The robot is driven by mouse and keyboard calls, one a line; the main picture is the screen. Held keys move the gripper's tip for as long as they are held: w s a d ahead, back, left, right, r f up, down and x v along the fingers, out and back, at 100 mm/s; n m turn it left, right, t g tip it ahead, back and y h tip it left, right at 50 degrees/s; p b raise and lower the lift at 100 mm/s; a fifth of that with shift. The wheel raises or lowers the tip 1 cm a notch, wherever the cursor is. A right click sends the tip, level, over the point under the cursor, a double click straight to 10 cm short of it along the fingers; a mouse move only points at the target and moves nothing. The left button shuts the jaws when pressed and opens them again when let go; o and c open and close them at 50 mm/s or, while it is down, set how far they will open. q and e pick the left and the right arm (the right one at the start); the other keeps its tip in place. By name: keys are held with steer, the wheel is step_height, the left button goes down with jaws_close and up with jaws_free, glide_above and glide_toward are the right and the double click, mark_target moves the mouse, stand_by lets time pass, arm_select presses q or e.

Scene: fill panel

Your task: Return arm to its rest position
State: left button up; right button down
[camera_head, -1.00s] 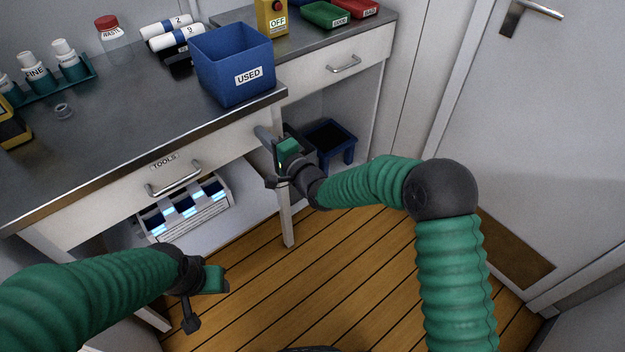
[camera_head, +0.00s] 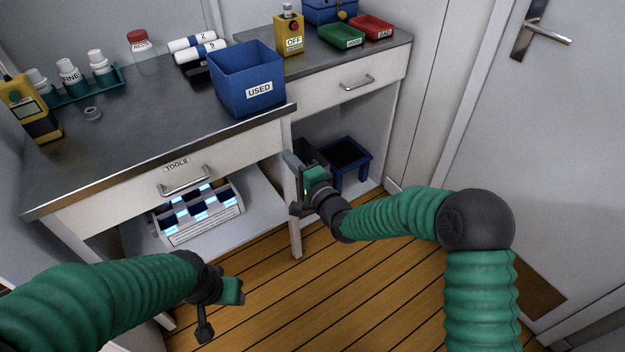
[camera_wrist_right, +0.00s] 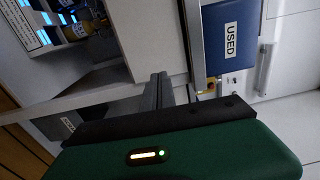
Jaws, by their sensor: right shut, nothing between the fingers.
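My right gripper (camera_head: 292,162) is shut and empty. It is in front of the bench, below the blue USED box (camera_head: 246,82) and near the bench leg. In the right wrist view its dark fingers (camera_wrist_right: 160,90) are together with nothing between them, and the USED box (camera_wrist_right: 231,50) shows beyond them. My right arm bends at a dark elbow joint on the right of the head view. My left gripper (camera_head: 205,328) is low at the left, pointing down over the wooden floor. Its finger opening is not clear.
The steel bench top (camera_head: 150,120) holds bottles in a teal rack (camera_head: 90,90), a yellow meter (camera_head: 28,108) and an OFF switch box (camera_head: 289,32). The TOOLS drawer (camera_head: 170,175) is closed. A blue stool (camera_head: 347,160) stands under the bench. Floor (camera_head: 310,300) between the arms is clear.

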steer(key=s+d+f+n+g+h+p, duration=0.1)
steer(key=s+d+f+n+g+h, duration=0.25)
steer(key=s+d, duration=0.55)
steer(key=s+d+f+n+g+h, duration=0.2)
steer(key=s+d+n+g+h, duration=0.15)
steer(key=s+d, duration=0.55)
steer(key=s+d+f+n+g+h+p, duration=0.1)
steer(key=s+d+f+n+g+h, duration=0.25)
steer(key=s+d, duration=0.6)
arm_select(q)
step_height(320, 180, up, 27)
steer(key=a+p, duration=0.1)
steer(key=p, duration=2.3)
steer(key=shift+a+f+p, duration=0.2)
steer(key=shift+a+p, duration=0.05)
steer(key=shift+p, duration=0.1)
arm_select(e)
steer(key=s+a+r+g, duration=0.1)
steer(key=s+r, duration=0.1)
steer(key=r, duration=1.1)
steer(key=s+a+r+g, duration=0.1)
steer(key=s+r, duration=0.1)
steer(key=r, duration=1)
steer(key=shift+s+a+r+n, duration=0.25)
steer(key=shift+s+r+n, duration=0.1)
steer(key=shift+s+n, duration=0.1)
